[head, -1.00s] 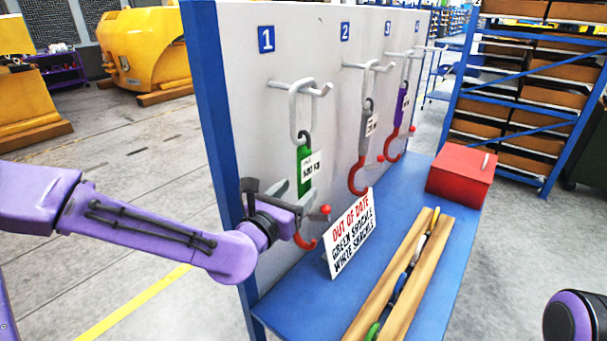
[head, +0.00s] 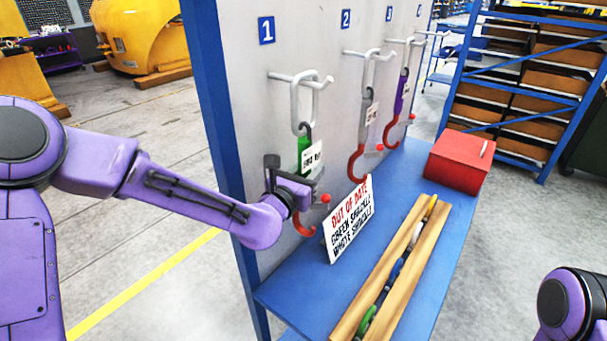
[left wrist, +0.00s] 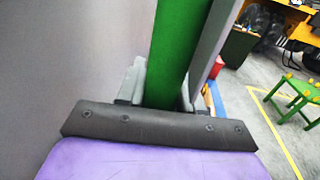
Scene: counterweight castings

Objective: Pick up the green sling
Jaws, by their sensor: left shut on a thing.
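The green sling (head: 304,147) hangs below a grey metal ring (head: 304,104) on the hook under sign 1, with a white tag (head: 312,159) on it and a red hook (head: 304,226) at its lower end. My left gripper (head: 297,183) is shut on the sling's lower part, which it partly hides. In the left wrist view the green band (left wrist: 177,50) runs down between the two fingers. In the head view, part of my right arm shows at the lower right; its gripper is out of frame.
Grey and purple slings hang at the hooks (head: 372,55) farther along the board. A blue shelf (head: 300,285) below carries an "out of date" sign (head: 349,222), a wooden rack (head: 398,275) with several coloured pieces, and a red box (head: 459,161).

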